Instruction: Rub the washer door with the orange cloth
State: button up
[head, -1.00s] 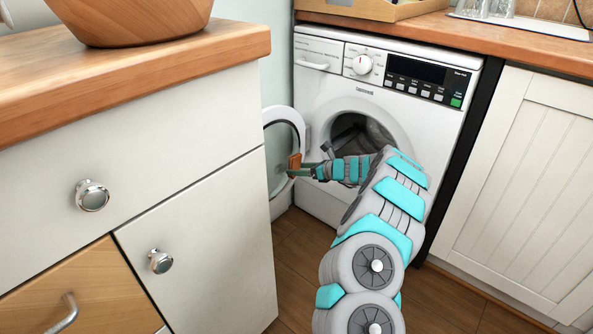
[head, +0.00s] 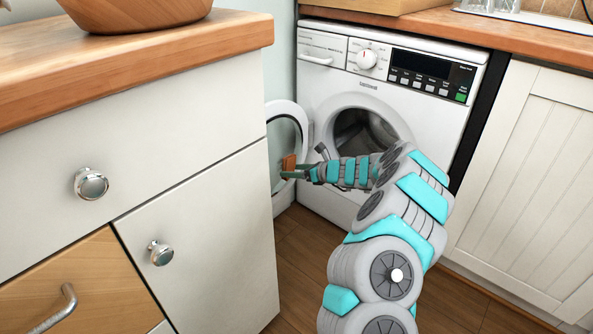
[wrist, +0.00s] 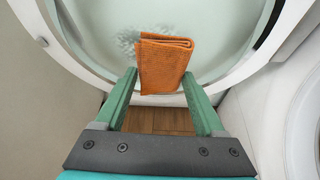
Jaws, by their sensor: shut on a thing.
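The washer (head: 400,95) stands under the wooden counter, and its round door (head: 286,135) is swung open to the left. My gripper (head: 285,170) is shut on the folded orange cloth (head: 290,162) and holds it in front of the door's glass. In the wrist view, the cloth (wrist: 164,64) sits between the green fingers (wrist: 160,88), with the pale door glass (wrist: 215,30) behind it. A dark smudge shows on the glass to the left of the cloth. I cannot tell whether the cloth touches the glass.
A white cabinet (head: 200,215) with round knobs stands close on the left, its wooden top (head: 140,65) bearing a wooden bowl (head: 140,15). A white panelled cabinet (head: 530,180) is right of the washer. Bare wooden floor (head: 300,255) shows below the door.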

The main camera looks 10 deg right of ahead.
aim_at(274, 175)
jog(key=shift+s+a+b, duration=0.4)
jog(key=shift+s+a, duration=0.45)
jog(key=shift+a, duration=0.3)
jog(key=shift+s+a+b, duration=0.35)
jog(key=shift+s+a, duration=0.5)
jog(key=shift+a, duration=0.3)
jog(key=shift+s+r+p, duration=0.1)
jog(key=shift+r+p, duration=0.65)
jog(key=shift+r, duration=0.05)
jog(key=shift+w+d+p, duration=1.5)
jog(key=shift+w+d, duration=0.05)
jog(key=shift+d, duration=0.3)
jog(key=w+d, duration=0.1)
jog(key=d, duration=0.1)
jog(key=w+d+p, duration=0.1)
jog(key=w+d, duration=0.1)
jog(key=shift+w+d+f, duration=0.1)
jog(key=shift+w+d, duration=0.05)
jog(key=shift+w, duration=0.05)
